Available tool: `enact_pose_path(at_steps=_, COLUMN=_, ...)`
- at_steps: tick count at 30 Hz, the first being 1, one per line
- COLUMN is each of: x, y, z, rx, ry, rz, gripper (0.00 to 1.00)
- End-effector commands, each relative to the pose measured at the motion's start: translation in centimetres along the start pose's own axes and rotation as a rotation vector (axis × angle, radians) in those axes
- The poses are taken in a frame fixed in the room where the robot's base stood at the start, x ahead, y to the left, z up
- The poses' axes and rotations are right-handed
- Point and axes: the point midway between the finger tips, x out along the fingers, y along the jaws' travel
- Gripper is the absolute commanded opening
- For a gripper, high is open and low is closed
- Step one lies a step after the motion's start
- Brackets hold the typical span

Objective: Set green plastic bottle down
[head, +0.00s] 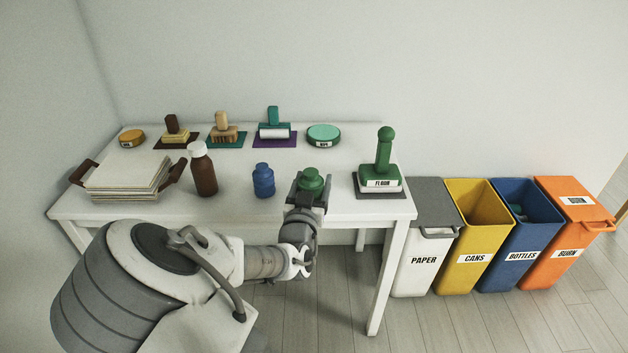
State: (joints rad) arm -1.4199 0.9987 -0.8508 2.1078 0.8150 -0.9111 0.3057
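The green plastic bottle (312,180) shows its cap and shoulder at the front of the white table (350,208), right of the middle. My gripper (309,193) has a finger on each side of it and appears shut on it. The lower part of the bottle is hidden by the gripper, so I cannot tell whether its base touches the tabletop. It looks upright.
A blue bottle (263,181) stands just left of my gripper, and a brown bottle (203,172) farther left. A green stamp (384,152) on a grey pad stands to the right. Stamps and round tins line the back. Labelled bins, including BOTTLES (521,256), stand right of the table.

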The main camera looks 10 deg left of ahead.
Motion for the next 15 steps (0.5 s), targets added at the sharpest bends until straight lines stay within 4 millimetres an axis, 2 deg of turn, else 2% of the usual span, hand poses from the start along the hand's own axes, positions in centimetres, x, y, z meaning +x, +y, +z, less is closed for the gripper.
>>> enact_pose_path(at_steps=5, x=0.2, y=0.3, z=-0.1, rx=0.000, ry=0.000, rz=0.003, gripper=0.16)
enact_pose_path(at_steps=8, x=0.5, y=1.4, z=0.1, rx=0.001, ry=0.000, rz=0.012, gripper=0.16)
enact_pose_path(at_steps=11, x=1.0, y=3.7, z=0.6, rx=0.000, ry=-0.002, rz=0.027, gripper=0.16)
enact_pose_path(at_steps=15, x=1.7, y=8.3, z=1.7, rx=0.000, ry=-0.002, rz=0.047, gripper=0.16)
